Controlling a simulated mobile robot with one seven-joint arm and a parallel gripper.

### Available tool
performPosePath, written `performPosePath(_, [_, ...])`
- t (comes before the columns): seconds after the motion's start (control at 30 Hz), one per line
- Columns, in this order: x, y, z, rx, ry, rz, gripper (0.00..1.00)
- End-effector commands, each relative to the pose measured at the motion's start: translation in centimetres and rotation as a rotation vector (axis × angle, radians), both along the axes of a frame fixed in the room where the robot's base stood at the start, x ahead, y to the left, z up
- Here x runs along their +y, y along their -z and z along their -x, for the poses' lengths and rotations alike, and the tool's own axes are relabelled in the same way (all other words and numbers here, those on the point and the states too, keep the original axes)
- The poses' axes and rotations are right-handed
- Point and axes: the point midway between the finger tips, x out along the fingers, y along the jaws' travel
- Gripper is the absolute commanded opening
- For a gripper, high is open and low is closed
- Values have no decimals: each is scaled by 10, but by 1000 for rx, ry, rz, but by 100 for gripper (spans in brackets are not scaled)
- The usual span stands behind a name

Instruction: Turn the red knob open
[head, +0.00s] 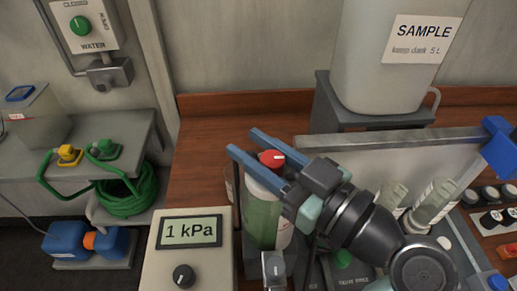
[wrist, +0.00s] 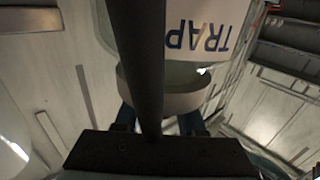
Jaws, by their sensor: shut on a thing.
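The red knob (head: 272,158) sits on top of an upright vessel (head: 262,218) with green in it, beside the pressure display. A small white mark shows on the knob, toward its right side. My gripper (head: 244,142) reaches in from the right, with one blue finger on each side of the knob, shut on it. The fingertips extend past the knob to the left. In the wrist view a white label reading TRAP (wrist: 205,32) shows upside down, with a dark rod in front.
A sample tank (head: 390,60) on a grey stand is behind. A metal panel (head: 400,150) and several bottles lie close on the right. Bare wooden bench (head: 205,150) shows to the left.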

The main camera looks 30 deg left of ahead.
Motion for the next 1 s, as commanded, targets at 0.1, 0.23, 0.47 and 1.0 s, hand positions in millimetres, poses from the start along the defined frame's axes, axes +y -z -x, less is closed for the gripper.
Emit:
performPosePath(0.1, [0,1,1,1,-38,1,0])
performPosePath(0.23, [0,1,1,3,-63,1,0])
performPosePath(0.47, [1,1,2,4,-77,1,0])
performPosePath(1.0, [1,1,2,4,-76,1,69])
